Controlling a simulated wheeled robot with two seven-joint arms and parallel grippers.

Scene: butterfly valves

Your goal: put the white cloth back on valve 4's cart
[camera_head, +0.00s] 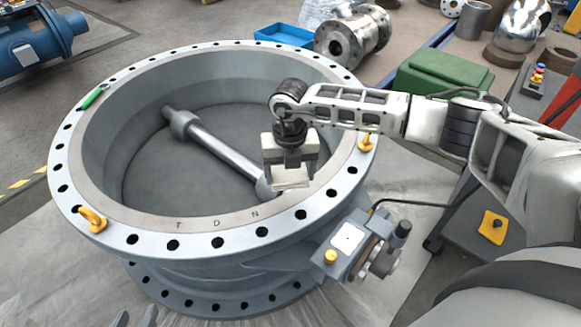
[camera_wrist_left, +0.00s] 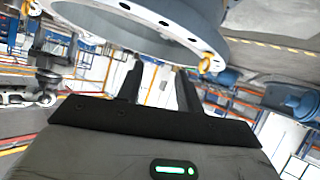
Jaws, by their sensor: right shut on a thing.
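My right gripper (camera_head: 290,168) reaches in from the right over the near inside of a large grey butterfly valve (camera_head: 213,228). It is shut on a folded off-white cloth (camera_head: 292,180), mostly hidden between the fingers. My left gripper (camera_head: 137,317) only just shows at the bottom left edge of the head view. In the left wrist view its dark fingers (camera_wrist_left: 158,90) are apart with nothing between them. A low dark grey cart-like platform (camera_head: 468,245) stands right of the valve, partly behind my right arm. I cannot tell which valve number it belongs to.
Yellow lifting eyes (camera_head: 93,218) stick up from the valve rim, and a green marker (camera_head: 93,97) lies on it. An actuator box (camera_head: 348,240) juts out at the front right. A green case (camera_head: 440,73) and a blue tray (camera_head: 284,35) are behind.

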